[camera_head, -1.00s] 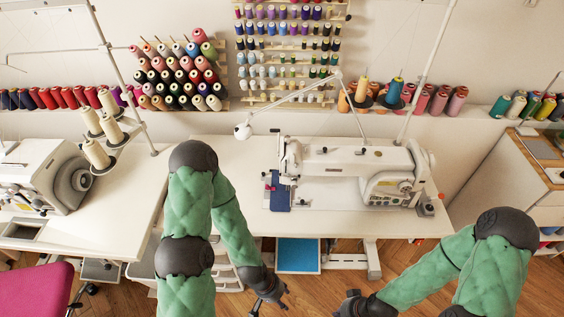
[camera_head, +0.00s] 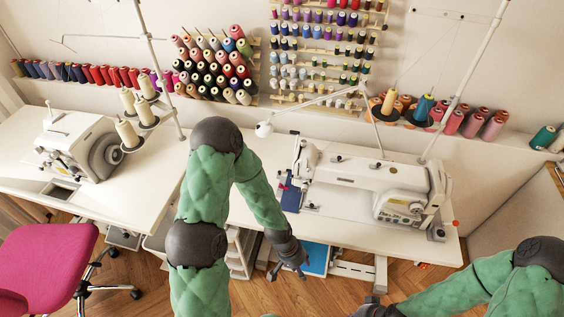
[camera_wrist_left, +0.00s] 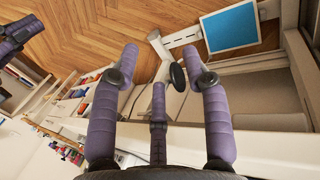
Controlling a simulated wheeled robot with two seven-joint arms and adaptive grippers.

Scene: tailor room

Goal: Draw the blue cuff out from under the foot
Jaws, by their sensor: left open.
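The blue cuff (camera_head: 291,198) lies flat on the bed of the white sewing machine (camera_head: 350,178), at the left end under the needle head. The presser foot is too small to make out clearly, so I cannot tell how it rests on the cuff. My left gripper (camera_head: 291,274) is in front of the table's front edge, apart from the cuff and below it in the picture. In the left wrist view its fingers (camera_wrist_left: 165,70) are spread and empty. My right gripper (camera_head: 374,309) shows only partly at the bottom edge.
A blue panel (camera_head: 317,258) sits below the table near my left gripper. A pink chair (camera_head: 48,268) stands at the lower left. Another machine (camera_head: 85,145) and cone spools (camera_head: 128,132) stand on the left table.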

